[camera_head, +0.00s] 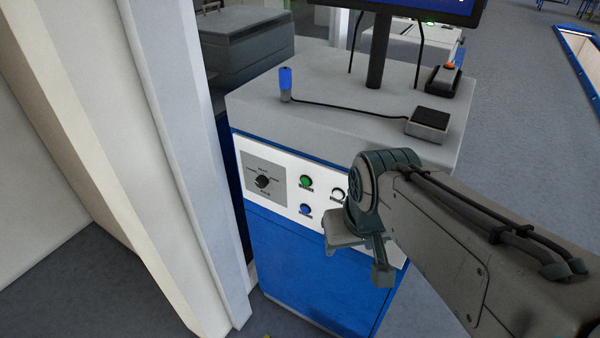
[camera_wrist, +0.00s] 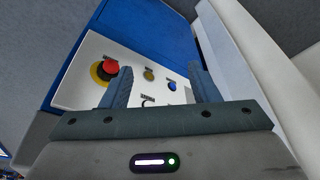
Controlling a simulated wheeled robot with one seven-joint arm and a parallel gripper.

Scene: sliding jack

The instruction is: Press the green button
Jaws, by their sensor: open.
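The green button (camera_head: 306,181) is a small round button on the white front panel of a blue and grey cabinet. A blue button (camera_head: 305,209) sits below it and a white button (camera_head: 338,194) to its right, close to my wrist. I cannot make out the green button in the wrist view. My gripper (camera_wrist: 161,80) is open and empty, its two fingers apart in front of the panel. In the head view my gripper is to the right of and lower than the green button, apart from it, covering the panel's right part.
A rotary knob (camera_head: 263,182) is left of the green button. The wrist view shows a red button on a yellow ring (camera_wrist: 108,69) and a yellow button (camera_wrist: 149,75). A white column (camera_head: 190,150) stands left of the cabinet.

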